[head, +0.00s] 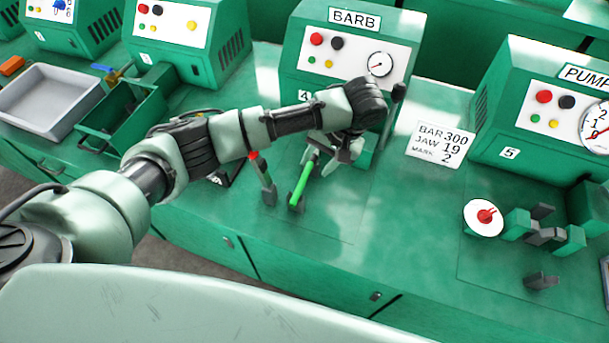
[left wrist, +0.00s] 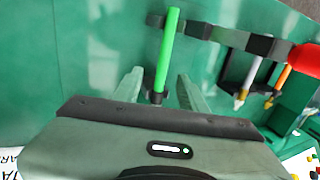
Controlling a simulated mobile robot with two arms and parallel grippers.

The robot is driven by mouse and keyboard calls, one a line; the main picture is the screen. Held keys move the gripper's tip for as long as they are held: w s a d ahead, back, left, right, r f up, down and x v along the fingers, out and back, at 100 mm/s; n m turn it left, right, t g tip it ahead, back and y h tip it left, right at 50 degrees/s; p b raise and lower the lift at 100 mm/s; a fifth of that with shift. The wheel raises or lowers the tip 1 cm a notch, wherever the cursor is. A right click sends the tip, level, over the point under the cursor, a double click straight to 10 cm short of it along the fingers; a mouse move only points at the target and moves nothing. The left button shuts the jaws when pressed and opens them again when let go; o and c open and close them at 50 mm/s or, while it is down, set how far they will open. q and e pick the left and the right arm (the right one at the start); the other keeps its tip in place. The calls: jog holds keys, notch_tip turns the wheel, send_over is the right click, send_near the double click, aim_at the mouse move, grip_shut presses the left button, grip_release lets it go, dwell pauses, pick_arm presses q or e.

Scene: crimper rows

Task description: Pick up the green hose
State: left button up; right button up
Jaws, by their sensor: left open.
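The green hose (head: 304,183) is a short, bright green rod. It stands at a tilt with its lower end at a small dark holder on the green bench, in front of the machine marked BARB. In the left wrist view the hose (left wrist: 167,48) runs up the picture, its near end between the fingers. My left gripper (head: 334,152) is open near the hose's upper end. Its two fingers (left wrist: 160,88) are on either side of the hose's near end, with gaps visible. My right gripper is in neither view.
A card (head: 440,143) lies right of my left gripper. Machine 5 (head: 510,153) and a white disc (head: 483,218) are farther right. A grey tray (head: 50,95) is at the far left. The bench's front middle is clear.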

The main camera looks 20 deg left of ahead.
aim_at(306, 176)
pick_arm(q)
jog(key=x, duration=0.1)
jog(key=p+x, duration=0.1)
jog(key=x, duration=0.3)
jog(key=shift+s+a+f+p, duration=0.15)
jog(key=shift+s+a+p, duration=0.05)
jog(key=shift+a+p, duration=0.2)
jog(key=shift+f, duration=0.3)
grip_shut()
